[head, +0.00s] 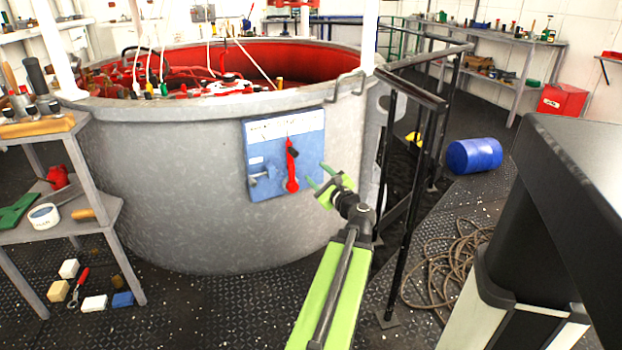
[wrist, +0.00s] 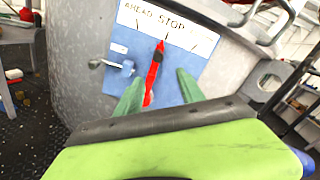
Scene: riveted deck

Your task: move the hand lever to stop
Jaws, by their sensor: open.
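The hand lever (head: 291,170) is red with a black part near its top. It stands nearly upright on a blue panel (head: 262,176) on the side of a big grey tank. In the wrist view the lever (wrist: 157,66) has its top end just under the word STOP on the white label strip (wrist: 165,22); AHEAD is to the left. My gripper (head: 318,176) is open and empty, to the right of the lever in the head view. In the wrist view my gripper's green fingers (wrist: 158,78) appear either side of the lever's lower part, whose bottom is hidden.
A small grey latch-like fitting (head: 261,180) sticks out of the panel left of the lever. A black railing (head: 392,150) stands right of my arm. Coiled rope (head: 445,262) and a blue drum (head: 474,155) lie on the floor. A loaded shelf (head: 100,213) stands at left.

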